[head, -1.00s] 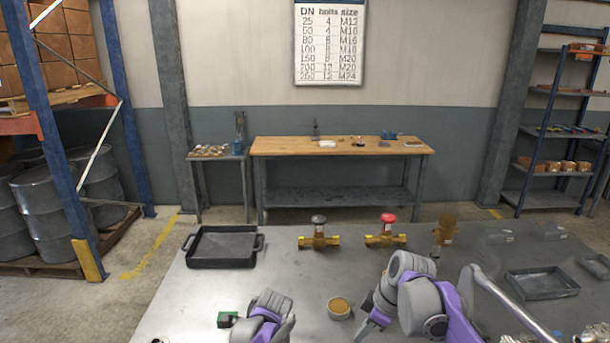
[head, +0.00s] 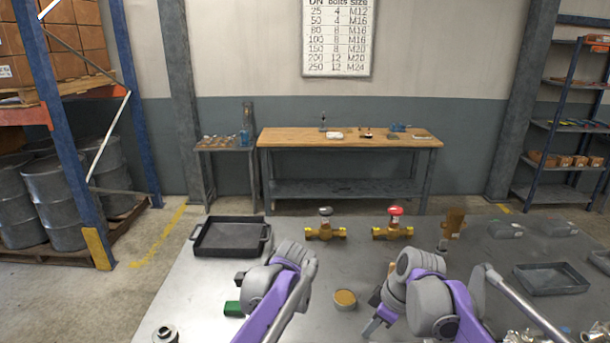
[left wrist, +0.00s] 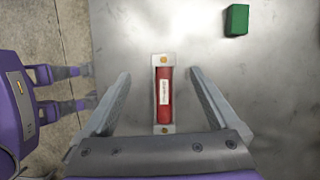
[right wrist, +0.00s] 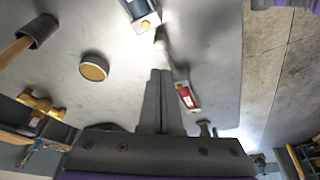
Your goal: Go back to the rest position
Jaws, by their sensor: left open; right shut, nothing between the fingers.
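My left gripper (left wrist: 160,76) is open in the left wrist view. A red cylinder with a white label (left wrist: 164,95) lies in a pale holder between and below its fingers, and does not look gripped. In the head view the left arm hides that spot. My right gripper (right wrist: 160,74) is shut and empty in the right wrist view, above the steel table. In the head view it (head: 374,326) is low, right of the round tin (head: 345,299), partly hidden by my arm.
A black tray (head: 231,252) and two brass valves, one with a dark handwheel (head: 325,228) and one with a red handwheel (head: 393,226), stand along the table's far side. A green block (head: 233,309) lies by my left arm. Another tray (head: 551,279) is at right.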

